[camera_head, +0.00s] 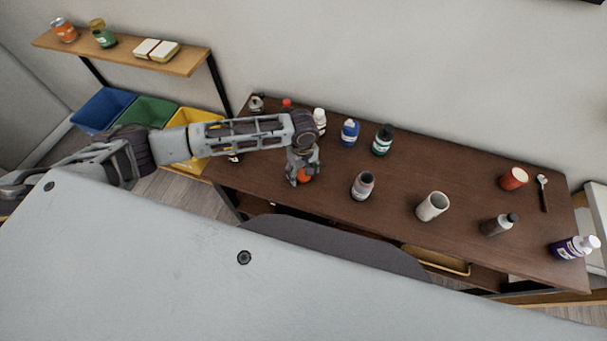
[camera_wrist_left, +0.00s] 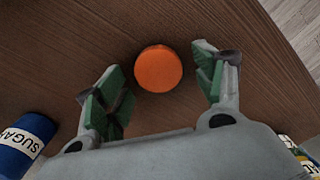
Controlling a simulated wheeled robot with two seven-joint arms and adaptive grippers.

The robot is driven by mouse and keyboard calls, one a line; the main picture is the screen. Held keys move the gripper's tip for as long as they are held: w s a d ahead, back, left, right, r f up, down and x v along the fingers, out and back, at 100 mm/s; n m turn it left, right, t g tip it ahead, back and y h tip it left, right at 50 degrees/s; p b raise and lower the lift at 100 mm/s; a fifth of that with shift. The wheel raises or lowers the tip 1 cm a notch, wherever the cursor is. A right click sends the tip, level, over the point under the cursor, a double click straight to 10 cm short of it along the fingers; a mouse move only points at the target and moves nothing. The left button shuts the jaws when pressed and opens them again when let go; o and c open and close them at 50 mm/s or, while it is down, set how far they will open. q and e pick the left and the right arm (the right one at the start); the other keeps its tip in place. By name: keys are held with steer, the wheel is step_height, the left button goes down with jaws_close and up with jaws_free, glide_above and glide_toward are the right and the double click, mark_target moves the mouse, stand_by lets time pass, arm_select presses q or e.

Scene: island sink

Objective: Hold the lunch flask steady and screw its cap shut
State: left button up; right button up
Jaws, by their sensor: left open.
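A round orange piece (camera_head: 304,176) with a flat top is on the brown table below my left gripper (camera_head: 301,165). In the left wrist view the orange piece (camera_wrist_left: 158,68) lies between and just beyond the open green-padded fingers of the left gripper (camera_wrist_left: 158,78), with no finger touching it. I cannot tell whether it is a loose cap or the top of a standing container. My right gripper is not in view.
The blue sugar container (camera_wrist_left: 22,143) shows at the wrist view's left edge.

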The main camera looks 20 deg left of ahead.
mark_target(303, 173)
arm_select(q)
steer(key=c, duration=0.8)
steer(key=shift+r, duration=0.15)
steer(key=shift+r, duration=4.9)
